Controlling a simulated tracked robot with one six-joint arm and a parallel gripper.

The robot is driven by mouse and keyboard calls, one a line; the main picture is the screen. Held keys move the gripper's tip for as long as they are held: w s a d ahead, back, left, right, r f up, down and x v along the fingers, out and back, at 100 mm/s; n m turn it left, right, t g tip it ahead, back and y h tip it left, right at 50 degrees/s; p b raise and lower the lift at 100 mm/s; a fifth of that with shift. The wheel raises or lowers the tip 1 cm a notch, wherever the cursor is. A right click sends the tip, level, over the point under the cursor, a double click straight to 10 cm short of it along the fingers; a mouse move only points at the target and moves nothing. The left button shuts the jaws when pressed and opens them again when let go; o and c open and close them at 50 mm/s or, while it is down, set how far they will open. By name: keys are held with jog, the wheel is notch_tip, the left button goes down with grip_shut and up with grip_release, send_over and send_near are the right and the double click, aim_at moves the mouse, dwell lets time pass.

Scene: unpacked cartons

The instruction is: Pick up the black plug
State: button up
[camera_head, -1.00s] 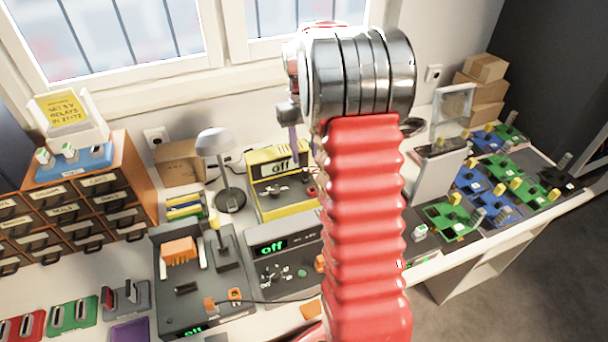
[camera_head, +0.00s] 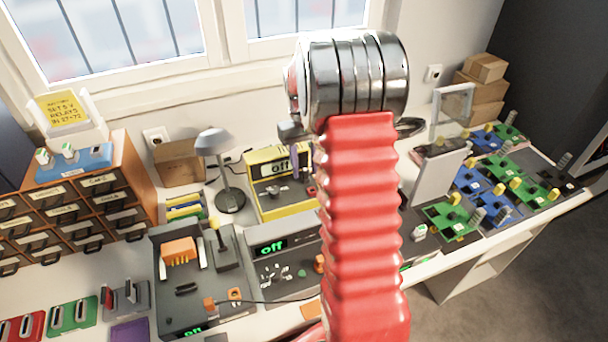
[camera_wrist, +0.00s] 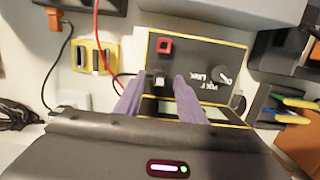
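My gripper (camera_wrist: 158,88) shows in the wrist view as two purple fingers, spread apart. They point at the front panel of a yellow-edged supply box (camera_wrist: 200,42). A small dark piece with a pale face (camera_wrist: 158,77), possibly the black plug, shows between the fingertips; I cannot tell whether they touch it. A red socket (camera_wrist: 165,45) and a round knob (camera_wrist: 225,73) are on the same panel. In the head view the yellow box (camera_head: 262,156) reads "off", and my arm hides its right side. One purple finger shows beside the arm there.
A desk lamp (camera_head: 214,142) stands left of the yellow box. A grey unit (camera_head: 290,238) reading "off" sits in front of it. In the wrist view, a red cable (camera_wrist: 97,45) runs close to the left finger, and a small yellow block (camera_wrist: 85,57) lies left of the box.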

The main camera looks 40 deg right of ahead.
jog(key=shift+c, duration=0.2)
grip_shut()
dwell(0.3)
